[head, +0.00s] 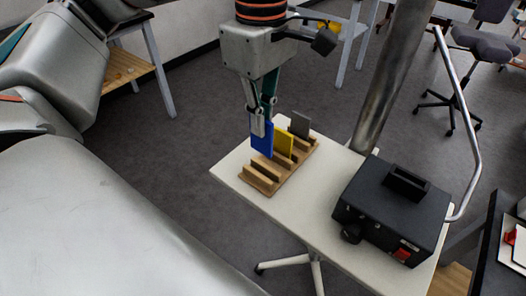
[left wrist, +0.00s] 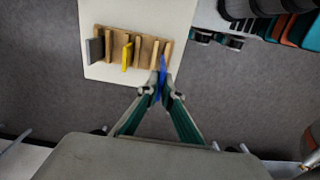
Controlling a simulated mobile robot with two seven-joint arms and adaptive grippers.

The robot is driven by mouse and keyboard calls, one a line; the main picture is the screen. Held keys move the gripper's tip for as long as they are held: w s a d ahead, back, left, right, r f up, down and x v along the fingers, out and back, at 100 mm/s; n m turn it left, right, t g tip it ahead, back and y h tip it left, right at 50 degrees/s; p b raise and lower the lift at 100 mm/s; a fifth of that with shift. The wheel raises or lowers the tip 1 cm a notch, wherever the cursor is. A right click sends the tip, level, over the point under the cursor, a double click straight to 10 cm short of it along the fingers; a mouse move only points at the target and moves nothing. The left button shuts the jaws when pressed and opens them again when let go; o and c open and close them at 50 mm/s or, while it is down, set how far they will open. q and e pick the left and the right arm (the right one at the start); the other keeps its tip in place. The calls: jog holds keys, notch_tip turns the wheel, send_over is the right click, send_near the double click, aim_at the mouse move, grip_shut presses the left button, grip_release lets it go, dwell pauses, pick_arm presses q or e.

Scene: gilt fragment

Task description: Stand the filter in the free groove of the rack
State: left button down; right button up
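The blue filter (head: 262,138) is upright between the fingers of my left gripper (head: 260,120), above or at the wooden rack (head: 250,184). The left wrist view shows the blue filter (left wrist: 162,76) edge-on between the left gripper's fingertips (left wrist: 161,93), in line with the gap between the last two slats at the right end of the rack (left wrist: 144,45). Whether its lower edge is inside that groove cannot be told. A yellow filter (head: 284,143) and a grey filter (head: 300,125) stand in other grooves of the rack. My right gripper is not in view.
The rack stands on a small white table (head: 300,215). A black box-shaped device (head: 395,210) with a red switch stands on the same table at the right, near a thick metal post (head: 392,75). Bare tabletop lies between rack and device.

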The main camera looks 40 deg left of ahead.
aim_at(262, 152)
pick_arm(q)
notch_tip(262, 152, down, 3)
jog(key=shift+f, duration=0.9)
jog(key=shift+f+b, duration=0.3)
jog(key=shift+f, duration=1.2)
jog(key=shift+f, duration=0.15)
jog(key=c, duration=2.2)
grip_release()
jog(key=shift+c, duration=0.2)
